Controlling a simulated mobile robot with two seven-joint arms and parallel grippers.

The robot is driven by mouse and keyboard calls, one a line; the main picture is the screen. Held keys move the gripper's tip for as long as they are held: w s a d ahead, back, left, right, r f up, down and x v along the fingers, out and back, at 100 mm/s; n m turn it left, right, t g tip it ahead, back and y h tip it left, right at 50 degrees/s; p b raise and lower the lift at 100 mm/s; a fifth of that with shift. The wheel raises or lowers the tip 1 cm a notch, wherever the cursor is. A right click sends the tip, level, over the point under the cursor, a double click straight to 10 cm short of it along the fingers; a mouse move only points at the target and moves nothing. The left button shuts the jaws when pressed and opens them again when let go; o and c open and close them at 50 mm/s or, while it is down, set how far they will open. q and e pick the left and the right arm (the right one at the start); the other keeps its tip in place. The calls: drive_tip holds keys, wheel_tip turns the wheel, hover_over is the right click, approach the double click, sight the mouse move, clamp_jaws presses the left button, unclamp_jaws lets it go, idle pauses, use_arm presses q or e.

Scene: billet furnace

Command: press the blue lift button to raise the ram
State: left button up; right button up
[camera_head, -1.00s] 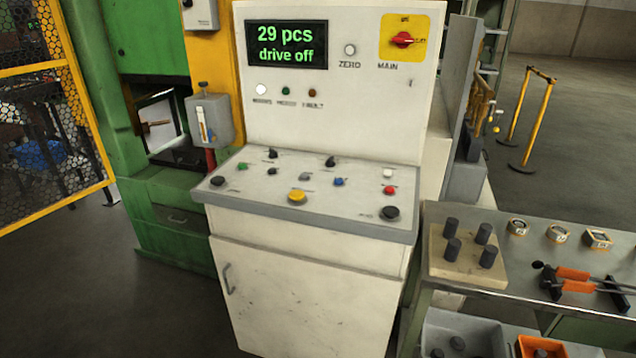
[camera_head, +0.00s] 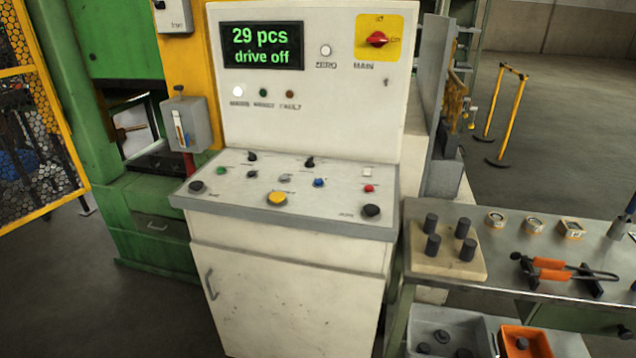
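The blue button (camera_head: 319,182) sits on the sloped desk of the white control console (camera_head: 290,290), right of the yellow button (camera_head: 277,198) and left of the red button (camera_head: 369,188). Its label is too small to read. The display (camera_head: 263,46) above reads "29 pcs" and "drive off". The ram itself cannot be made out; the green press (camera_head: 130,215) shows only in part at the left. Neither of my grippers is in view, and nothing covers the console desk.
A metal table (camera_head: 505,245) stands right of the console, with a block of dark pegs (camera_head: 448,262) and orange-handled tongs (camera_head: 560,275). An orange bin (camera_head: 540,343) is below it. A yellow mesh fence (camera_head: 35,150) is at the left. Floor before the console's left is clear.

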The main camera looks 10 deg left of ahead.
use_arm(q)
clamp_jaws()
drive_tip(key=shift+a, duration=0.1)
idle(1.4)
